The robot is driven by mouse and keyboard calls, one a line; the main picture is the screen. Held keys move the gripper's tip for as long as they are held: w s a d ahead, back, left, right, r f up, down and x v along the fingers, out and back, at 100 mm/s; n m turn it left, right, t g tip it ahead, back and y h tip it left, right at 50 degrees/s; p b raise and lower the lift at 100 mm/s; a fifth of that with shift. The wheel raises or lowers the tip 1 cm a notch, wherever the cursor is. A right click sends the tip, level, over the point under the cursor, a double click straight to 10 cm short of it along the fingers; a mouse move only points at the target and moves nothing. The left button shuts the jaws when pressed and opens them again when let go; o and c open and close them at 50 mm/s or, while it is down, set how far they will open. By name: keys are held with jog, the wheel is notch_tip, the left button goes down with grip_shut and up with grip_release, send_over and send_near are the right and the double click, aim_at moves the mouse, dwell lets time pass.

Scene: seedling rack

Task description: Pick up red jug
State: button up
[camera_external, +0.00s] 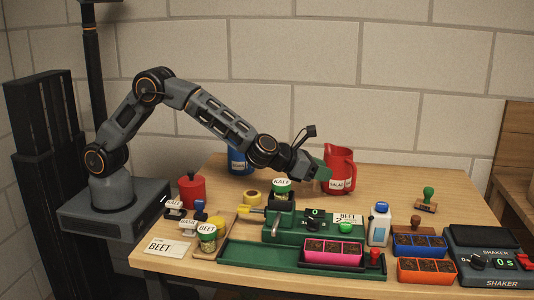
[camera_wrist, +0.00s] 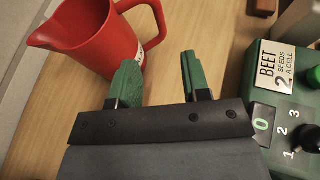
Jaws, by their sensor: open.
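The red jug (camera_external: 342,169) stands upright on the wooden table (camera_external: 400,193), near the back, with a white label on its front. In the wrist view the red jug (camera_wrist: 98,32) is at upper left, its spout to the left and its handle to the right. My gripper (camera_external: 319,174) is just left of the jug in the external view. In the wrist view my gripper (camera_wrist: 158,70) has its two green fingers apart with only table between them. The left finger overlaps the jug's lower edge and handle area in the picture; I cannot tell whether it touches.
A green seeder (camera_external: 290,228) with a BEET card (camera_wrist: 276,65) stands in front of the gripper. A white bottle (camera_external: 379,224), seedling trays and a shaker (camera_external: 490,258) stand to the right. A blue container (camera_external: 238,162) stands behind the arm. Bare table lies right of the jug.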

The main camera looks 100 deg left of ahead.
aim_at(339, 172)
jog(key=x, duration=0.3)
jog(key=shift+w+a+f+p, duration=0.15)
jog(key=shift+w+a+p, duration=0.05)
jog(key=shift+w+p, duration=0.15)
jog(key=shift+r+p+x, duration=0.1)
jog(key=shift+p+x, duration=0.45)
jog(key=shift+x, duration=0.35)
jog(key=shift+r+p+x, duration=0.15)
jog(key=shift+p+x, duration=0.35)
jog(key=shift+x, duration=1.35)
jog(key=shift+f, duration=0.1)
jog(key=shift+c, duration=0.4)
grip_shut()
